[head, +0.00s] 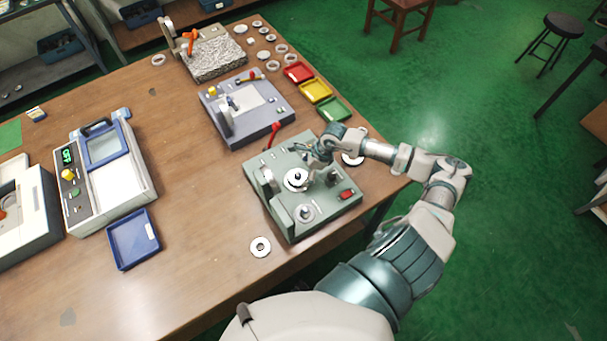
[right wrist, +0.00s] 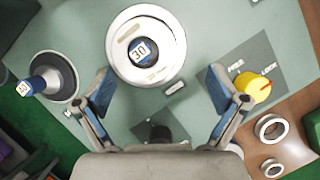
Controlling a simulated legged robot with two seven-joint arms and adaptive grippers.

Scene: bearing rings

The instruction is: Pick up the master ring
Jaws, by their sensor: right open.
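A thick white ring (right wrist: 122,62), apparently the master ring, sits around a dark post marked "30" (right wrist: 143,50) on a grey-green fixture. In the head view the white ring (head: 289,183) shows near the middle of the green fixture (head: 325,207). My right gripper (head: 319,154) is over the fixture's far side, close to the ring. In the right wrist view its two blue-padded fingers (right wrist: 160,80) are spread wide and empty, with the ring beyond and between their tips. I cannot tell the exact gap to it. My left gripper is out of view.
A second post (right wrist: 38,84) stands left of the ring in the wrist view, and a yellow knob (right wrist: 258,90) stands right. A loose ring (head: 260,247) lies on the table before the fixture. A blue tray (head: 133,240) lies further left, with bare wood between.

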